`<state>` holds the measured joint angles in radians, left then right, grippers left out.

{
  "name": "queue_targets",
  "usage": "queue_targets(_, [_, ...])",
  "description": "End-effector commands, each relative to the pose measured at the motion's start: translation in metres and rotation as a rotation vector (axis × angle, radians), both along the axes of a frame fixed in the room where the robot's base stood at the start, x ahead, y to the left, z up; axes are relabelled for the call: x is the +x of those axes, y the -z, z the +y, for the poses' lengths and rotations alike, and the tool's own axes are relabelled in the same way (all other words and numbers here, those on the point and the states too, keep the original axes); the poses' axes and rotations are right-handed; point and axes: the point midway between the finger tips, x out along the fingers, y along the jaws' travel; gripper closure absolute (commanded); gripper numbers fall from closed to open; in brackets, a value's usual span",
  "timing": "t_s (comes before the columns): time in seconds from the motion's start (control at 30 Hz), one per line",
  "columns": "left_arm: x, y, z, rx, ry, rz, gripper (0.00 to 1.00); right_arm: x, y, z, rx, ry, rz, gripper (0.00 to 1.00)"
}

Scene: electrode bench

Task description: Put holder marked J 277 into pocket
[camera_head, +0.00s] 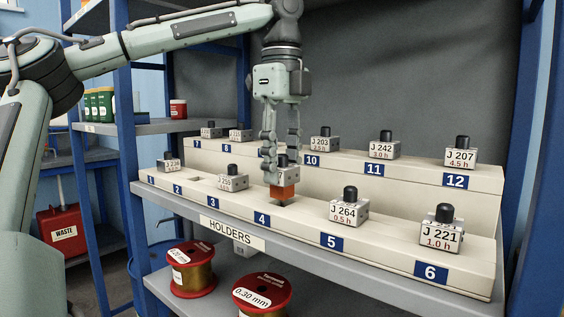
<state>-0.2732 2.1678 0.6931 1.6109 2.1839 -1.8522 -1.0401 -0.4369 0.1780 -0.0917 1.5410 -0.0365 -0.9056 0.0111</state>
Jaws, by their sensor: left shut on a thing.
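My left gripper (281,160) points straight down over the front row of the stepped holder rack (385,228). It is shut on a small holder (284,190) with a grey upper part and an orange-brown lower block. The holder is upright, directly over the place labelled 4, with a dark spot just under it. I cannot tell whether its lower end is in the pocket or just above it. The fingers cover most of its upper part, and I cannot read its marking. My right gripper is not in view.
Holder J 264 (348,210) stands right of the gripper, and a holder (232,180) stands left of it. Holder J 221 (441,232) stands at 6. Pocket 2 (193,180) is empty. The back row holds several holders, including J 203 (321,141). Wire spools (190,270) stand below.

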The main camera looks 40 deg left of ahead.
Motion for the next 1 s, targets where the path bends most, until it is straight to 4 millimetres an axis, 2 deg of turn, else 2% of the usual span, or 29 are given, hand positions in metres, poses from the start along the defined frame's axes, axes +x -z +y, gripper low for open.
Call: queue_targets(1.0, [0.000, 0.023, 0.000, -0.001, 0.000, -0.002, 1.00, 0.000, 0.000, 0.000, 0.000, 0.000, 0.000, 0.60])
